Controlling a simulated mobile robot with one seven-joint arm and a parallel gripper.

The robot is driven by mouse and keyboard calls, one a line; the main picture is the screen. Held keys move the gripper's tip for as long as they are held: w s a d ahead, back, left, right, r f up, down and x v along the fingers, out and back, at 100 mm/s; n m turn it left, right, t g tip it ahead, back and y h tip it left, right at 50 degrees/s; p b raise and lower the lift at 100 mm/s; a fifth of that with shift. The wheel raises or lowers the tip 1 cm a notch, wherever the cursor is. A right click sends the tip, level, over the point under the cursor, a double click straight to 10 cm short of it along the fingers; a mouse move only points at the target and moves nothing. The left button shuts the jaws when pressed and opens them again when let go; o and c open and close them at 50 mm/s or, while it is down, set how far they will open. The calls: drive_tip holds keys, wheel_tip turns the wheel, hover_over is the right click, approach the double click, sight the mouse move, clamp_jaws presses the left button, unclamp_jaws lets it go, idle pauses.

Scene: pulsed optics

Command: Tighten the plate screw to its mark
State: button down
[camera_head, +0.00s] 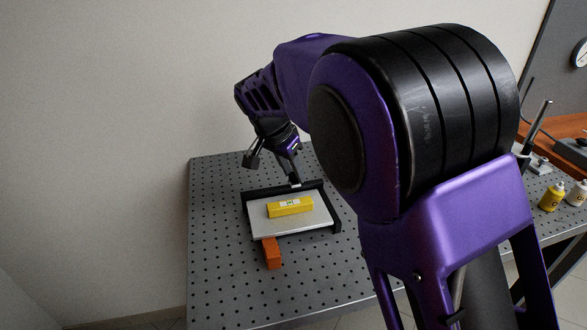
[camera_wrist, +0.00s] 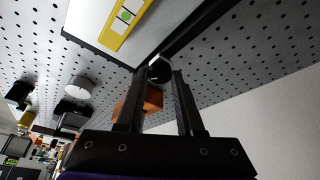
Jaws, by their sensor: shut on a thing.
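A pale plate in a black frame (camera_head: 262,228) lies on the perforated table. A yellow level (camera_head: 290,207) rests on it; its green vial (camera_wrist: 125,15) shows in the wrist view, but the bubble is too small to read surely. The plate screw's dark round knob with a light mark (camera_wrist: 160,69) sits at the frame's edge, between my fingertips. My gripper (camera_wrist: 159,75) is shut on this knob. In the head view my gripper (camera_head: 294,180) reaches down at the plate's back edge, and the knob is mostly hidden. The target mark cannot be made out.
An orange block (camera_head: 271,254) is at the plate's front edge; an orange piece (camera_wrist: 152,99) also shows behind my fingers. A yellow bottle (camera_head: 551,197) and a white bottle (camera_head: 577,194) stand far right. The table left of the plate is clear.

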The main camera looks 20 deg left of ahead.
drive_tip(key=m+p, duration=0.1)
drive_tip(key=m+h+p, duration=0.1)
drive_tip(key=m, duration=0.1)
drive_tip(key=m+g+h+p, duration=0.1)
drive_tip(key=m, duration=0.1)
drive_tip(key=shift+w+a+r, duration=0.1)
drive_tip(key=shift+a+r, duration=0.05)
drive_tip(key=shift+a, duration=0.1)
drive_tip(key=shift+w+a+m+g+h+p, duration=0.1)
drive_tip(key=shift+m+g+h+p, duration=0.35)
drive_tip(key=shift+m+p, duration=1.3)
drive_tip(key=shift+m+g+b, duration=0.25)
drive_tip(key=shift+m+b, duration=0.1)
drive_tip(key=shift+m, duration=0.1)
drive_tip(key=c, duration=0.5)
unclamp_jaws()
drive_tip(key=shift+c, duration=0.2)
drive_tip(key=p+v, duration=0.2)
drive_tip(key=v, duration=1.5)
